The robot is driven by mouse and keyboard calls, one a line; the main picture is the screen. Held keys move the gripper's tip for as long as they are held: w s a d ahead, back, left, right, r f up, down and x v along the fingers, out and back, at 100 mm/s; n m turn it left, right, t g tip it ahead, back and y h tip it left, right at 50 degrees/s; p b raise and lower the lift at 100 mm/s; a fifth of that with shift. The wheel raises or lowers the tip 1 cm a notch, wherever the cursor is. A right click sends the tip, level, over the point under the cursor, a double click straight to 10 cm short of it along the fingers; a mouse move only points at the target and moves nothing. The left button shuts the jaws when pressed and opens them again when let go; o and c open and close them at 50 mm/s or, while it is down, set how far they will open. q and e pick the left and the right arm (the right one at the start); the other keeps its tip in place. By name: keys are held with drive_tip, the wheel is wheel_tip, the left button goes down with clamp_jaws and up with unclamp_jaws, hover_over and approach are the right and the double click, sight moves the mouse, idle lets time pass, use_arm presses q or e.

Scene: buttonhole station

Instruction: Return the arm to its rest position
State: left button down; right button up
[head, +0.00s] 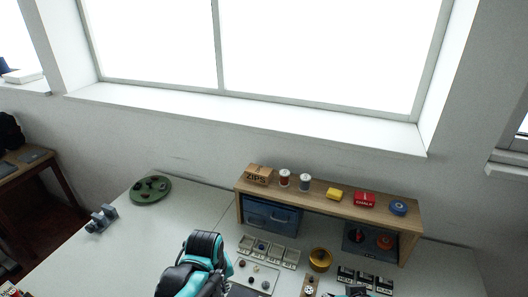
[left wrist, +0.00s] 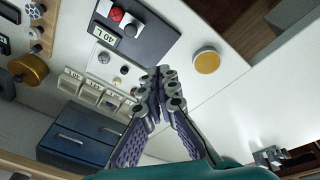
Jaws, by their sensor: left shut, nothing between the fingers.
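My left gripper (left wrist: 165,82) is shut and empty in the left wrist view, its fingertips together above the white table. In the head view my left arm rises from the bottom edge, left of the wooden shelf, and its fingertips are hidden. A small dark and teal part shows at the bottom edge right of centre; it may be my right arm. My right gripper's fingers do not show.
The wooden shelf (head: 333,200) stands at the back, with a blue drawer box (head: 270,216) in it. Labelled trays (head: 268,250) and a brass round (head: 319,259) sit before it. A green round tray (head: 150,198) and a grey clamp (head: 101,218) lie left. Bare table lies between.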

use_arm(q)
drive_tip(key=s+a+r+m+t, duration=0.5)
drive_tip(key=s+r, duration=0.2)
drive_tip(key=shift+s+a+r+m, duration=0.2)
drive_tip(key=shift+a+m, duration=0.1)
drive_tip(key=shift+a, duration=0.1)
